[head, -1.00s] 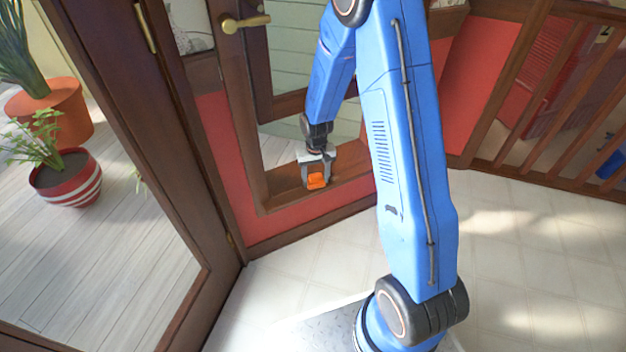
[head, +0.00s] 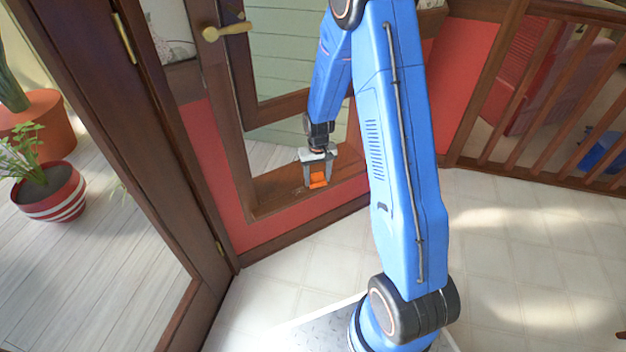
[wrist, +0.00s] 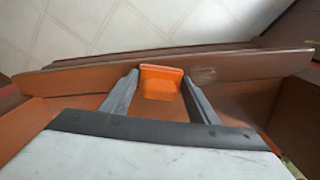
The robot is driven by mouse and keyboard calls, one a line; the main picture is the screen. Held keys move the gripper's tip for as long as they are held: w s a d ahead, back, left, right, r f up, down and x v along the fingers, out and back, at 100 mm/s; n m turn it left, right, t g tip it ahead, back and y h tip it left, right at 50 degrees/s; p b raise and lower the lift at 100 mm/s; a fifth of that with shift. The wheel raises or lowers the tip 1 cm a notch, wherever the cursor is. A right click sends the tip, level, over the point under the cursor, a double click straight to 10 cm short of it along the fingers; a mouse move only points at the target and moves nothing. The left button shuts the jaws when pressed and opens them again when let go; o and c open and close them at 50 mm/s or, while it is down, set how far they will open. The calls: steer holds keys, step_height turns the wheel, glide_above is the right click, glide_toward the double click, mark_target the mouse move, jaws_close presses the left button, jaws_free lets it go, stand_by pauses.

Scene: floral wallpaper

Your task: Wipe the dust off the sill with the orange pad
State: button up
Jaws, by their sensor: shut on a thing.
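The orange pad (head: 318,181) is held between the two fingers of my gripper (head: 318,178). In the wrist view the orange pad (wrist: 161,82) shows between the fingertips of my gripper (wrist: 160,84). The brown wooden sill (head: 272,194) runs below the window pane, and the pad is over it near its front edge. The sill also shows in the wrist view (wrist: 90,101). I cannot tell whether the pad touches it. A faint pale smudge, perhaps dust (wrist: 203,74), lies just right of the pad in the wrist view.
The dark wooden frame (head: 150,150) stands close on the left, with a brass handle (head: 227,31) above the sill. Wooden railings (head: 545,95) stand at the right. Potted plants, one in a striped pot (head: 52,197), are at the left. The tiled floor (head: 520,240) is clear.

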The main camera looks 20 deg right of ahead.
mark_target(295, 194)
steer(key=shift+w+d, duration=0.2)
steer(key=shift+d, duration=0.85)
steer(key=shift+w+d, duration=0.15)
steer(key=shift+d, duration=0.9)
steer(key=shift+s+a, duration=0.3)
steer(key=shift+a, duration=1.45)
steer(key=shift+s+a, duration=0.25)
steer(key=shift+a, duration=1.45)
steer(key=shift+s+a, duration=0.3)
steer(key=shift+a, duration=1.45)
steer(key=shift+s+a+f, duration=0.1)
steer(key=shift+s+a, duration=0.05)
steer(key=shift+a, duration=0.7)
steer(key=shift+s+a, duration=0.15)
steer(key=shift+a, duration=0.7)
steer(key=shift+r, duration=3.05)
